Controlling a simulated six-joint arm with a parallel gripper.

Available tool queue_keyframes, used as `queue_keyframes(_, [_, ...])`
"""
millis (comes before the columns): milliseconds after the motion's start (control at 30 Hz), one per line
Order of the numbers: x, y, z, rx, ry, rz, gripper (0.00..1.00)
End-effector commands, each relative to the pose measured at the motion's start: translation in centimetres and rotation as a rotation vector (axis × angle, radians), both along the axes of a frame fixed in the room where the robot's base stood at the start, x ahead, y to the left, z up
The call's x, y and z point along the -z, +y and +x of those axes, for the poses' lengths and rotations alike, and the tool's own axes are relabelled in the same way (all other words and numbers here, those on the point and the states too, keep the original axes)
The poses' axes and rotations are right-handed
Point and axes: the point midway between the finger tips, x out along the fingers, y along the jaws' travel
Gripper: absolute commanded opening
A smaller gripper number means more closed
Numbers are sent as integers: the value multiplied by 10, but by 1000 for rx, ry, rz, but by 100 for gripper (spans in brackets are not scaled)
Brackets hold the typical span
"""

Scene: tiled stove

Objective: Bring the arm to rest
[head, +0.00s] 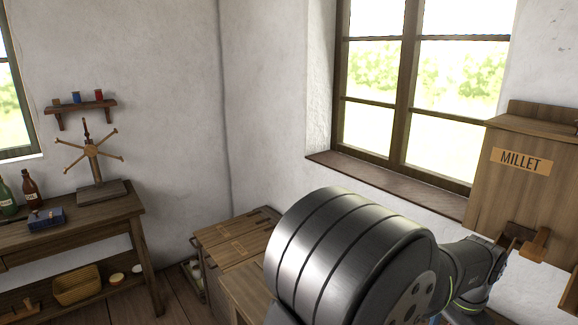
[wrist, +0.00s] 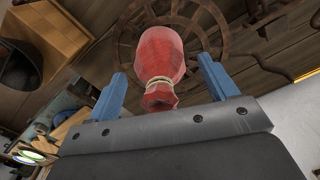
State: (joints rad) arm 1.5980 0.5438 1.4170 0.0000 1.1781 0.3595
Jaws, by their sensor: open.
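My gripper (wrist: 162,68) shows in the wrist view with its two blue fingers spread wide apart. A red, rounded bundle tied with a pale cord (wrist: 160,62) appears between the fingers. Gaps show on both sides of it, and I cannot tell how far beyond the fingers it is. In the head view my grey arm fills the lower middle and reaches right, below the millet box; my gripper cannot be made out there.
A wooden millet box (head: 520,185) is on the right wall, close to my arm. A window sill (head: 390,180) runs behind the arm. A wooden chest (head: 235,240) stands left of it. A workbench (head: 80,225) with bottles and a reel is at far left. A large wooden wheel (wrist: 205,25) shows behind the bundle.

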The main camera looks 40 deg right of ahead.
Motion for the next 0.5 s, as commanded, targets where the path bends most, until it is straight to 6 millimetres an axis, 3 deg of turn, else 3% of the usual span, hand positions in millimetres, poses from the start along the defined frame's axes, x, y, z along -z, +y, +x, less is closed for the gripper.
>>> queue_keyframes(200, [-18,1,0,0,1,1,78])
queue_keyframes(500, [-21,1,0,0,0,3,78])
